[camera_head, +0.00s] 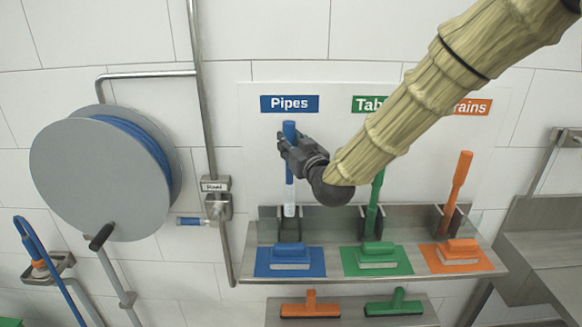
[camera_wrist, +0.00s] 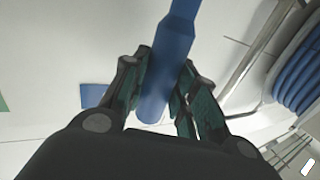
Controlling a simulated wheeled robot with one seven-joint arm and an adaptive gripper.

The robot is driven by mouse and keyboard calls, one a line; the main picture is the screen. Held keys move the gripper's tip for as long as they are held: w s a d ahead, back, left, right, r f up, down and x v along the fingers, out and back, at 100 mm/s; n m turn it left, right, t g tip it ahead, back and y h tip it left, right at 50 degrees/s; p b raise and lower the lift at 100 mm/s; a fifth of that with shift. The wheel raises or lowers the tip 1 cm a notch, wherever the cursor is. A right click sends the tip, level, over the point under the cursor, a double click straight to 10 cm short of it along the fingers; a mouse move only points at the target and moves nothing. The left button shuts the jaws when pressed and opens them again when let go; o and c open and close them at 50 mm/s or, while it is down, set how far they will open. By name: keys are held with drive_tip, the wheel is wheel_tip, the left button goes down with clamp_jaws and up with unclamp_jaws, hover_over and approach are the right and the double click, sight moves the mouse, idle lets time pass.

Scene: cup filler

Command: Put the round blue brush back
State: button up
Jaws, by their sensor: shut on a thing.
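The round blue brush (camera_head: 289,131) is upright in the head view, with its blue handle on top and its pale bristle end (camera_head: 289,203) pointing down. My gripper (camera_head: 287,146) is shut on its handle. The handle (camera_wrist: 178,45) also shows between the fingers in the wrist view (camera_wrist: 163,88). The brush's lower end is at the left holder (camera_head: 290,226) on the steel shelf, below the blue "Pipes" sign (camera_head: 289,104). I cannot tell whether the tip is inside the holder or in front of it.
A green brush (camera_head: 375,205) and an orange brush (camera_head: 457,185) stand in the holders to the right. Blue, green and orange pads lie on the shelf (camera_head: 335,262) front. A hose reel (camera_head: 100,180) and a steel pipe (camera_head: 203,90) are at the left.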

drive_tip(key=p, duration=0.3)
hover_over(291, 186)
drive_tip(key=shift+w+f, duration=0.15)
drive_tip(key=shift+f, duration=3.95)
drive_tip(key=shift+f+b, duration=0.15)
drive_tip(key=shift+b, duration=0.25)
drive_tip(key=o, duration=1)
drive_tip(key=shift+o, duration=0.2)
drive_tip(key=shift+r, duration=0.2)
drive_tip(key=b+v, duration=0.4)
drive_tip(key=v, duration=0.8)
